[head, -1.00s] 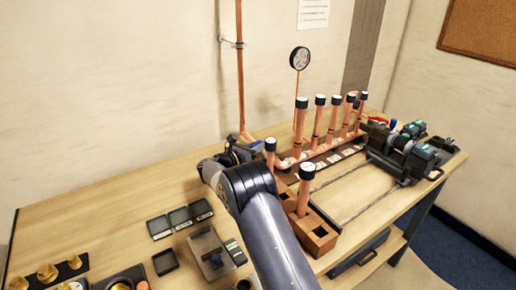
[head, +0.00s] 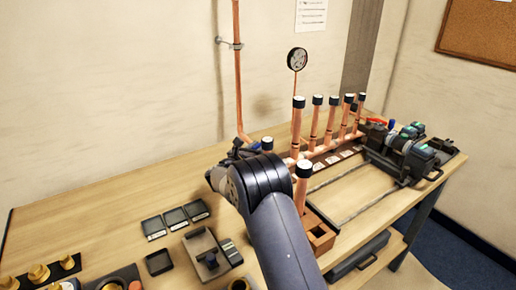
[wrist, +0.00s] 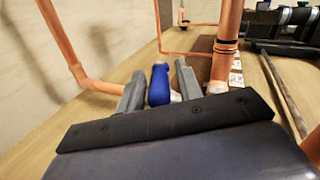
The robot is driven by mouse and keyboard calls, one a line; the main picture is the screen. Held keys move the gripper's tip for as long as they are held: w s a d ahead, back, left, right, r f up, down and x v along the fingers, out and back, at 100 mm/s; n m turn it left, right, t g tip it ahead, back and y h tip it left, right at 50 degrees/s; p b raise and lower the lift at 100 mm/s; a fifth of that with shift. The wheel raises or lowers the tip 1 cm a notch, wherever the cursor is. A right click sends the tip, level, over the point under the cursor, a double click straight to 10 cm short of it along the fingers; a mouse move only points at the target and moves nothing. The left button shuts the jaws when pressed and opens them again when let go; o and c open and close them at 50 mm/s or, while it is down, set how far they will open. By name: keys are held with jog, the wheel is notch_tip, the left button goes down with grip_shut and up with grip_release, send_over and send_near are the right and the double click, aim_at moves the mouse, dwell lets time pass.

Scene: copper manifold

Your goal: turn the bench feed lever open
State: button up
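The blue lever handle (wrist: 158,85) stands between the two grey fingers of my gripper (wrist: 160,72) in the wrist view. The fingers are apart, one on each side of it; a narrow gap shows on the right, and contact on the left is unclear. In the head view a bit of blue handle (head: 256,146) shows at the foot of the copper feed pipe (head: 238,80). There my arm hides most of the gripper and the lever's base.
Upright capped copper pipes (head: 315,125) rise from the manifold just right of my gripper. A round gauge (head: 297,59) stands behind. A wooden block (head: 322,236) and small black trays (head: 175,217) lie nearer.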

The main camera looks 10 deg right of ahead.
jog(key=shift+o, duration=0.3)
jog(key=shift+f, duration=0.1)
jog(key=shift+s+a, duration=0.35)
jog(key=shift+a, duration=0.05)
jog(key=b+v, duration=0.2)
jog(key=v, duration=0.7)
jog(key=shift+s+a, duration=0.2)
jog(key=shift+s, duration=0.1)
jog(key=shift+c, duration=0.2)
